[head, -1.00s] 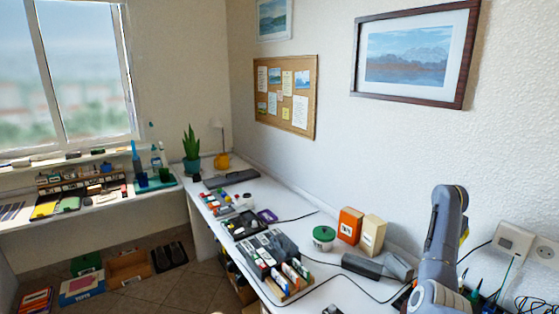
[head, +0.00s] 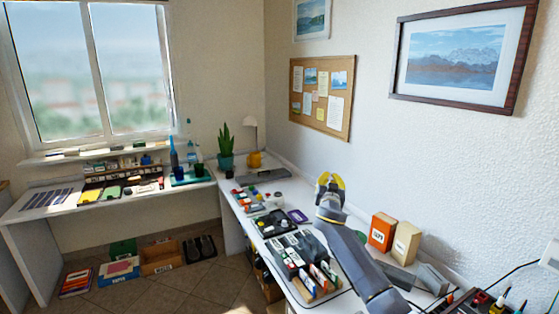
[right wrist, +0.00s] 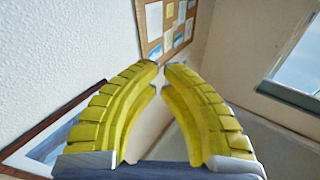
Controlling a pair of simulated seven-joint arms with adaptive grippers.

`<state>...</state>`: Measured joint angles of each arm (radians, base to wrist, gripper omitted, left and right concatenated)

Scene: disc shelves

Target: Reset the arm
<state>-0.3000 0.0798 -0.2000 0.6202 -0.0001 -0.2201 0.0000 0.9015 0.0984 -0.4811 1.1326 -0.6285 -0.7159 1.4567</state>
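My right gripper (head: 331,176) is raised in front of the wall, above the back part of the right desk. Its yellow fingers point up and curve towards each other. In the right wrist view the fingertips (right wrist: 161,66) come together with only a sliver between them, and nothing is held. The fingers are clear of every object. My left gripper is out of view.
Below my right arm, the desk holds a dark tray (head: 273,222), a rack of discs or cases (head: 318,282), an orange box (head: 382,231) and a beige box (head: 405,243). A corkboard (head: 321,96) and framed picture (head: 460,57) hang on the wall.

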